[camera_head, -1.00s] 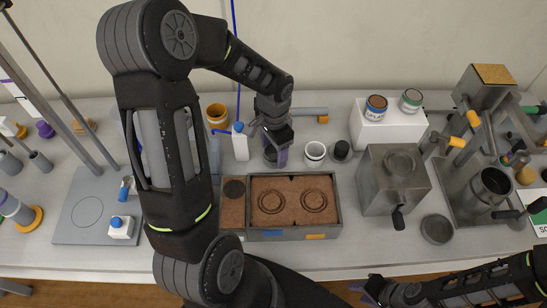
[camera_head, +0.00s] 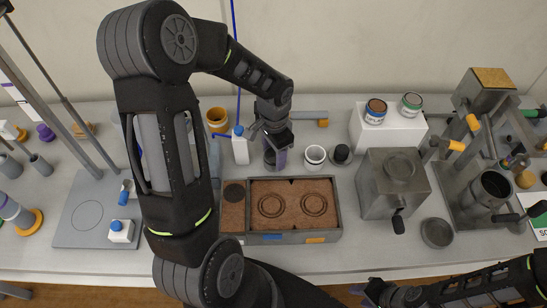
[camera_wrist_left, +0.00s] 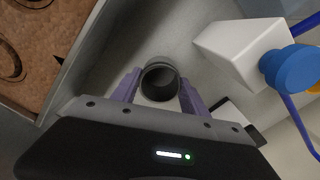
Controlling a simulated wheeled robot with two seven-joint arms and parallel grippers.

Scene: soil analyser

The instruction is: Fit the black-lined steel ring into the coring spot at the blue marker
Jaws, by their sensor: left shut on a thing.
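The black-lined steel ring (camera_wrist_left: 160,80) is between the purple fingers of my left gripper (camera_wrist_left: 158,92) in the left wrist view, and the gripper is shut on it. In the head view my left gripper (camera_head: 276,156) is behind the soil tray (camera_head: 338,222), with the ring (camera_head: 270,158) partly hidden by it. The tray's brown soil has two circular coring spots. The left spot (camera_head: 271,204) lies behind the blue marker (camera_head: 272,238) on the front rim, the right spot (camera_head: 314,204) behind the orange marker (camera_head: 316,240). My right gripper (camera_head: 372,292) is at the bottom edge; its opening is unclear.
A white-lined cup (camera_head: 315,154) and a dark cup (camera_head: 341,153) stand just right of my left gripper. A white bottle with a blue cap (camera_head: 240,148) stands close on its left. A steel box with a handle (camera_head: 392,182) stands right of the tray.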

